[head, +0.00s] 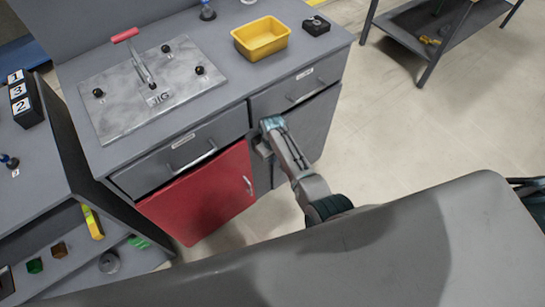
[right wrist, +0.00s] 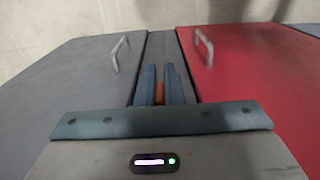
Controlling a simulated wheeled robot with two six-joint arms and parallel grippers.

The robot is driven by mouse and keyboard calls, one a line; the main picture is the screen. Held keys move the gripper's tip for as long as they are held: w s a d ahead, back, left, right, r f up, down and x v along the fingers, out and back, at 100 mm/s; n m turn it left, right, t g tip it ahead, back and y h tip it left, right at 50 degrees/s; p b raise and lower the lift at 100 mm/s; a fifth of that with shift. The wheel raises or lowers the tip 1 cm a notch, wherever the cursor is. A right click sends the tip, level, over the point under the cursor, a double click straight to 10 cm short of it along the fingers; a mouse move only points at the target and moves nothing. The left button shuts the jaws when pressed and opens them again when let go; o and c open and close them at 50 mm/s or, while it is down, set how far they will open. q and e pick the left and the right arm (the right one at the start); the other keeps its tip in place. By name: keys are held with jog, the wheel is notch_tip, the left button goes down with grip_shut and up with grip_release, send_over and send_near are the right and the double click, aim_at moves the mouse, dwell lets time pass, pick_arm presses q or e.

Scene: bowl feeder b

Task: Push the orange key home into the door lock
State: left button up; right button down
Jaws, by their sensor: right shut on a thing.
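My right gripper (head: 264,146) is in front of the workbench cabinet, near the gap between the red door (head: 205,195) and the grey door (head: 309,128). In the right wrist view its two blue fingers (right wrist: 160,78) are shut on the orange key (right wrist: 159,92), which shows only as a small orange patch between them. The fingers point at the grey strip (right wrist: 163,48) between the grey door and the red door (right wrist: 245,85). The door lock and the key's tip are hidden, so I cannot tell how far the key sits in. My left gripper is not in view.
Metal door handles (right wrist: 119,53) and (right wrist: 204,47) stand out on both sides of the fingers. Drawers (head: 182,150) are above the doors. The benchtop holds a jig plate (head: 120,105) and a yellow bin (head: 260,39). Open floor (head: 440,130) lies to the right.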

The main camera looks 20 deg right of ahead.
jog(key=shift+w+a, duration=0.2)
jog(key=shift+w, duration=0.35)
jog(key=shift+w+a, duration=0.2)
jog(key=shift+w, duration=0.35)
dwell(3.8)
jog(key=c, duration=1.5)
grip_release()
notch_tip(320, 180, up, 11)
jog(key=shift+f+p, duration=0.1)
jog(key=shift+p, duration=0.4)
jog(key=s+d+f+m, duration=0.1)
jog(key=s+d+f, duration=0.3)
jog(key=s+f, duration=0.8)
jog(key=s+d+f+m, duration=0.1)
jog(key=s+d+f, duration=0.2)
jog(key=s+f, duration=0.95)
jog(key=shift+m+t+h, duration=0.4)
jog(key=shift+m+t, duration=0.2)
jog(key=shift+m, duration=0.2)
jog(key=s+d+f, duration=0.3)
jog(key=s+f, duration=0.1)
jog(key=s, duration=0.5)
jog(key=s+d+f, duration=0.3)
jog(key=s+f, duration=0.1)
jog(key=s, duration=0.5)
jog(key=s+d+f, duration=0.3)
jog(key=s+f, duration=0.1)
jog(key=s, duration=0.6)
jog(key=shift+s+f, duration=0.1)
jog(key=shift+f, duration=0.05)
